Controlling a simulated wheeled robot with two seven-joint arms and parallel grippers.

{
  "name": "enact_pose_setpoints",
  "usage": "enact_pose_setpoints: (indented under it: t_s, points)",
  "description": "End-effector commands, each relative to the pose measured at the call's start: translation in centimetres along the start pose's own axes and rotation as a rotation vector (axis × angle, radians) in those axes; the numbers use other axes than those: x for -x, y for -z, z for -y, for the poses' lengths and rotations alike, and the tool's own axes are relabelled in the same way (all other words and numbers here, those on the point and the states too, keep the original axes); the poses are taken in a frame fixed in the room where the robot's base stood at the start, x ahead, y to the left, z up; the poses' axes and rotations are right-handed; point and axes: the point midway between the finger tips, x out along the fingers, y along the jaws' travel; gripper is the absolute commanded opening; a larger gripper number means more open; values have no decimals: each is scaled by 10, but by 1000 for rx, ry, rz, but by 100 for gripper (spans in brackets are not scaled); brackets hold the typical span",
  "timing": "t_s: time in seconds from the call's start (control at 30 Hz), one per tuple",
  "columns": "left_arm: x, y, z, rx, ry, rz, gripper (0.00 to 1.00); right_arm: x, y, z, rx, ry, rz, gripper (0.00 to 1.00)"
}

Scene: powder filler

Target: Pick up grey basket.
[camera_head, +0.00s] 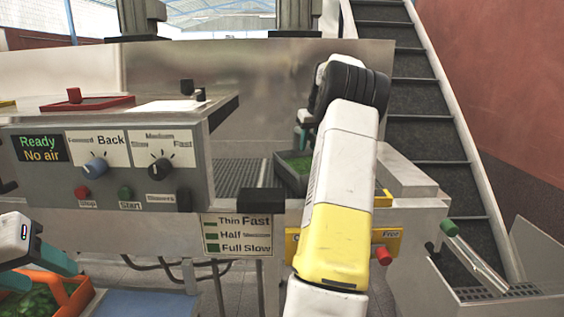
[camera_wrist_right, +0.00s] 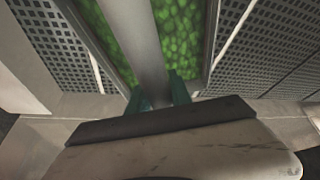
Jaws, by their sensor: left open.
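The grey basket (camera_head: 291,180), filled with green pieces, stands on the machine's grated shelf right of the control panel, partly hidden by my right arm. In the right wrist view the basket (camera_wrist_right: 210,45) lies straight ahead, its grey bar handle running up the middle. The teal fingers of my right gripper (camera_wrist_right: 159,92) lie on both sides of this handle and appear to press against it. In the head view, teal at the basket's far left edge is all that shows of it. My left gripper (camera_head: 48,274) is open at the lower left, over an orange basket (camera_head: 75,298).
The control panel (camera_head: 110,165) with knobs and buttons stands left of the grey basket. A metal back plate (camera_head: 240,90) rises behind it. A conveyor (camera_head: 400,100) climbs at the right. A red button (camera_head: 382,255) and a green-ended lever (camera_head: 450,228) are near my right arm.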

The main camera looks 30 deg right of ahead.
Motion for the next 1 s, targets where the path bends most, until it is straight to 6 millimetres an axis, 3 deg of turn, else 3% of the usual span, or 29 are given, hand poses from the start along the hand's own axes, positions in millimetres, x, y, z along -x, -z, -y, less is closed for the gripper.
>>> enact_pose_setpoints:
  t_s: [0.07, 1.0]
  points:
    - [0, 0, 0, 0, 0, 0, 53, 0, 0, 0, 0, 0, 0, 0]
    - [0, 0, 0, 0, 0, 0, 53, 1, 0, 0, 0, -1, -1, 0]
